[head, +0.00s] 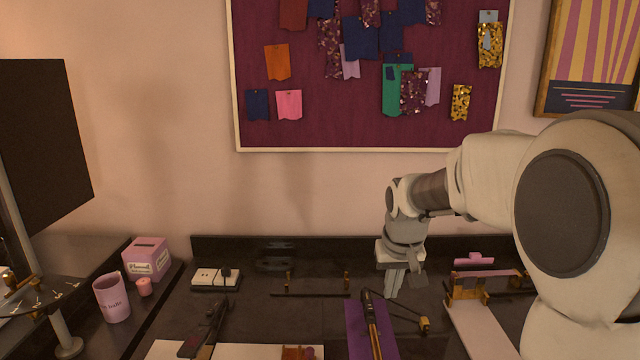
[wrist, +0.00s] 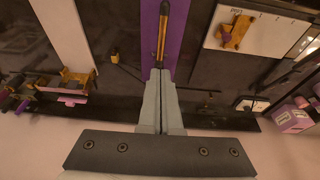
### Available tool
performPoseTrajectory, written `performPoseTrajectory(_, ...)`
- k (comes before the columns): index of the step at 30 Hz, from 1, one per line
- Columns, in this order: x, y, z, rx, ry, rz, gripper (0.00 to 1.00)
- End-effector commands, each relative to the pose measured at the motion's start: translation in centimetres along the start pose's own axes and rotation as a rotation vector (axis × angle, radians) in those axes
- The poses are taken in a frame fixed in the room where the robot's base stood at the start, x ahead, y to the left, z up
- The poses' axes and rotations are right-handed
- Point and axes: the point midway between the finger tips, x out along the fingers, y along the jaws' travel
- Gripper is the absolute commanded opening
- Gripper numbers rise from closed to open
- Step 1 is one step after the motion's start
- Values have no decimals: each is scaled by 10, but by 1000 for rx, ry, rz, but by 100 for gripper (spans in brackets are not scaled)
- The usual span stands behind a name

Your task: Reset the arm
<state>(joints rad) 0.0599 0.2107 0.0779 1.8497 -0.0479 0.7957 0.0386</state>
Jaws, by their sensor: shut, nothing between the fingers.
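My gripper (head: 394,284) hangs from my arm at the right of the head view, above the dark worktop (head: 250,312). Its fingers point down and lie together, with nothing between them. In the wrist view the shut fingers (wrist: 160,75) reach up from the bottom middle. A dark and gold tool (head: 371,318) lies on a purple strip (head: 357,335) just in front of the gripper in the head view. The tool also shows beyond the fingertips in the wrist view (wrist: 163,30). I cannot tell the exact height of the fingertips above the worktop.
A pink strip with a gold stand (head: 467,289) is right of the gripper. A dark bar with gold posts (head: 310,293) and a socket block (head: 216,279) are left. A pink mug (head: 112,297) and pink box (head: 147,258) stand farther left. A pinboard (head: 300,140) hangs behind.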

Motion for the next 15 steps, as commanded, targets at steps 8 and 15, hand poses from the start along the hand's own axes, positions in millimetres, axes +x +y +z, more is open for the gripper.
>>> performPoseTrajectory(8,-74,1,63,-3,67,12,0)
performPoseTrajectory(15,-115,2,128,1,122,10,0)
